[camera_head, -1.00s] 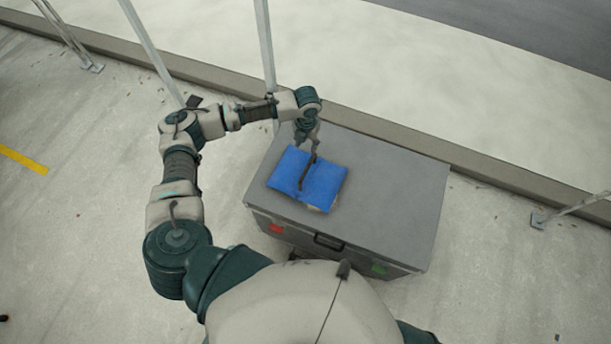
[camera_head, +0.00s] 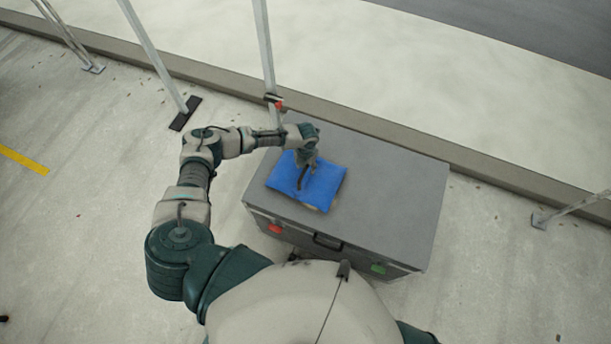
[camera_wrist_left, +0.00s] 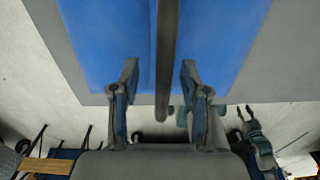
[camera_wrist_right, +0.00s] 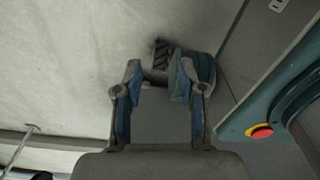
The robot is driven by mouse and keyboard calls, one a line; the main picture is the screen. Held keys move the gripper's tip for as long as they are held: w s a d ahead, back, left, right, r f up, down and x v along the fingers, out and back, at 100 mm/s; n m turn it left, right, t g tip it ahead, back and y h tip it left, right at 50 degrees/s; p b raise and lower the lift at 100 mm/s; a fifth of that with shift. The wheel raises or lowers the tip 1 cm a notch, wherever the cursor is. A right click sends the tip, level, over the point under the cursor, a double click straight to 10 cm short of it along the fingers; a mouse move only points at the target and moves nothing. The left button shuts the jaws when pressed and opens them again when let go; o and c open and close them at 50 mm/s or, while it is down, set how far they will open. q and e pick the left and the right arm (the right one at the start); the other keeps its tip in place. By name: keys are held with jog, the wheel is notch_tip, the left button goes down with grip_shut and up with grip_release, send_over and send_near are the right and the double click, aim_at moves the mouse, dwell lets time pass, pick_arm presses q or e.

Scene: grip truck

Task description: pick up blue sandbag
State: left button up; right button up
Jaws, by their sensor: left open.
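The blue sandbag (camera_head: 325,186) lies flat on top of the grey case (camera_head: 390,190), toward its left side, with a dark strap (camera_head: 300,182) across its middle. My left gripper (camera_head: 309,164) is over the far part of the sandbag, at the strap. In the left wrist view the sandbag (camera_wrist_left: 105,50) fills the upper middle, and the dark strap (camera_wrist_left: 167,55) runs between the two fingers of my open left gripper (camera_wrist_left: 160,78). The fingers stand apart on either side of the strap. My right gripper (camera_wrist_right: 157,78) shows only in its own wrist view, fingers apart and empty.
The case has a front handle (camera_head: 328,241), a red patch (camera_head: 275,229) and a green patch (camera_head: 378,268). Metal posts (camera_head: 265,50) stand behind it along a low kerb (camera_head: 400,128).

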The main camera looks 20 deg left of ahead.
pick_arm(q)
jog(key=shift+d+f, duration=0.15)
jog(key=shift+f, duration=0.1)
jog(key=shift+d, duration=0.15)
jog(key=c, duration=0.6)
grip_shut()
jog(key=shift+a, duration=0.3)
pick_arm(e)
jog(key=shift+d, duration=0.95)
